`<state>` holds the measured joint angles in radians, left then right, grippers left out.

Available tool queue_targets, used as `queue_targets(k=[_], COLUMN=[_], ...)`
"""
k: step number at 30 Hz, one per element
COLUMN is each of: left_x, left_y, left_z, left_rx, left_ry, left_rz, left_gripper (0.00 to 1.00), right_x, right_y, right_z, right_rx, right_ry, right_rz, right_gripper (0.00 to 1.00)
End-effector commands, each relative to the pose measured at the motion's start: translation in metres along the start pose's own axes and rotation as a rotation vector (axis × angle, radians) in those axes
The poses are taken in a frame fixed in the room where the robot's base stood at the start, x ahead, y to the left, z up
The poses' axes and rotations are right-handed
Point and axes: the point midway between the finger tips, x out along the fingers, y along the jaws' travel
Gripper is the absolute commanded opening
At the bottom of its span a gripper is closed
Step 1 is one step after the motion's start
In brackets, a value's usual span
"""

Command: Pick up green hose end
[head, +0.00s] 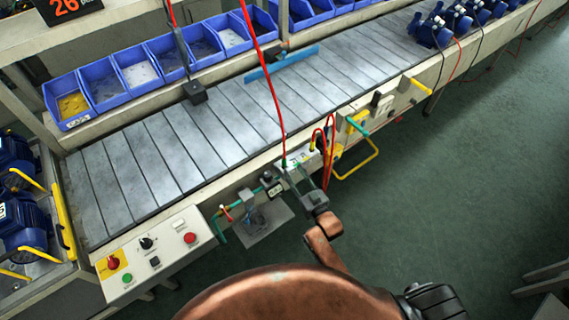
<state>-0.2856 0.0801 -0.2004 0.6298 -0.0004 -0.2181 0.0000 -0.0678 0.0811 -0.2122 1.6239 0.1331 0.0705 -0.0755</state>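A thin red hose hangs from above and ends in a small green hose end (284,163), just in front of the conveyor's near edge. My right gripper (292,176) is at the end of the copper arm, right beside and just below this green end. Its grey fingers look spread apart. I cannot tell whether they touch the hose end. My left gripper is not in view.
A white box (301,157) with red and yellow hoses is mounted by the gripper. A control panel (150,258) is at left. Blue bins (139,75) line the conveyor (140,165); blue pumps (430,30) stand at its far end. The green floor (460,190) at right is clear.

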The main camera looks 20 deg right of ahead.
Motion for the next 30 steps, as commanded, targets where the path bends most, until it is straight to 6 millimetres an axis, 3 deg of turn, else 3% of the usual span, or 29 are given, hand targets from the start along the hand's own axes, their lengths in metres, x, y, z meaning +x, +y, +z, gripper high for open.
queue_targets(k=[10, 18, 27, 30], left_x=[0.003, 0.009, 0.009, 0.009], left_y=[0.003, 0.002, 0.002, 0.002], left_z=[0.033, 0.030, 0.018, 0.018], left_rx=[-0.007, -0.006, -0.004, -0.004], left_ry=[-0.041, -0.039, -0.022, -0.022], left_rz=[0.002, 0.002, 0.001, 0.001], left_gripper=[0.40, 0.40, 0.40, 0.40], right_x=[0.037, 0.073, 0.077, 0.077], right_y=[-0.004, -0.008, -0.007, -0.008], right_z=[-0.003, 0.001, 0.000, 0.000], right_rx=[0.001, 0.001, 0.000, 0.000], right_ry=[0.009, 0.007, 0.007, 0.007], right_rz=[-0.001, -0.001, 0.000, 0.000], right_gripper=[0.35, 0.35, 0.35, 0.28])
